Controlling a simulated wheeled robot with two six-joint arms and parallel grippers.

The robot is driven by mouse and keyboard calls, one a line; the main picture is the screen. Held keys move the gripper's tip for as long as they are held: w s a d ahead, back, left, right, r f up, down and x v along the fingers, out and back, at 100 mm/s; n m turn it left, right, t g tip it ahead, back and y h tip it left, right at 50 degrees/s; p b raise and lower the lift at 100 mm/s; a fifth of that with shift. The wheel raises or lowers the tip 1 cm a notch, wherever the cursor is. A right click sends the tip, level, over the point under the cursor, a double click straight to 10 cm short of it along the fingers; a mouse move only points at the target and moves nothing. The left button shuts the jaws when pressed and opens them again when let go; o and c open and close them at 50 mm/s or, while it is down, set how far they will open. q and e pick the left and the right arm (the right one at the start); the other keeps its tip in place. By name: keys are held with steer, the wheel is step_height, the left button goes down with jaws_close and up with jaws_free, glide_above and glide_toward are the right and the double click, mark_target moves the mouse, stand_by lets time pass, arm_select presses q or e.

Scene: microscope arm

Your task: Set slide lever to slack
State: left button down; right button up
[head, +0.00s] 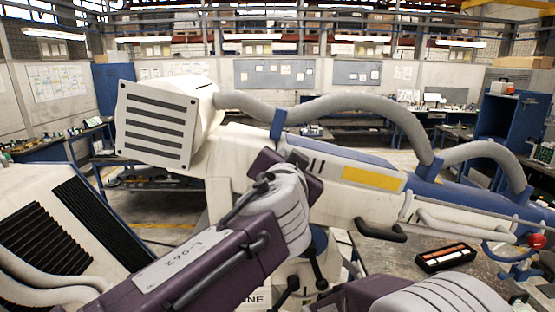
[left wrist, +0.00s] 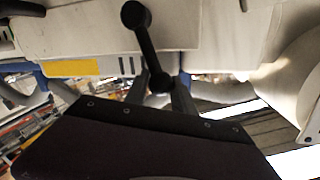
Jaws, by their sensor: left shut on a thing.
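The slide lever (left wrist: 147,46) is a black bar with round ends on the white microscope arm, upright in the left wrist view with a slight tilt. The microscope arm (head: 335,205) spans the head view, with a yellow patch and dark stripes near my left wrist. My left gripper (left wrist: 164,82) is shut on the lever's lower end, one grey finger on each side. In the head view, my left arm reaches in from the lower left and hides the grip. My right arm shows at the bottom right, but its gripper is outside the picture. I cannot read any lever marking.
Grey hoses (head: 345,103) loop above the microscope arm. A white vented box (head: 158,125) hangs at its left end. Black knobs (head: 316,272) stick out from the stand below. A black tray (head: 446,257) lies on the table at the right, near a red knob (head: 537,241).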

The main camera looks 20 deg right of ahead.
arm_select(q)
steer(key=shift+s+d+f+m+y+p, duration=0.15)
steer(key=shift+s+d+m+y+p, duration=0.1)
steer(key=shift+d+m, duration=0.5)
steer(key=shift+s+d+f+m+y+p, duration=0.15)
steer(key=shift+d+m+p, duration=0.1)
steer(key=shift+d+m, duration=0.45)
steer(key=c, duration=1.3)
jaws_free()
steer(key=shift+o, duration=1.1)
steer(key=shift+w, duration=0.1)
steer(key=b+v, duration=0.3)
steer(key=v, duration=0.5)
steer(key=shift+s+r+b, duration=0.15)
steer(key=shift+s+b, duration=0.1)
steer(key=shift+b, duration=0.15)
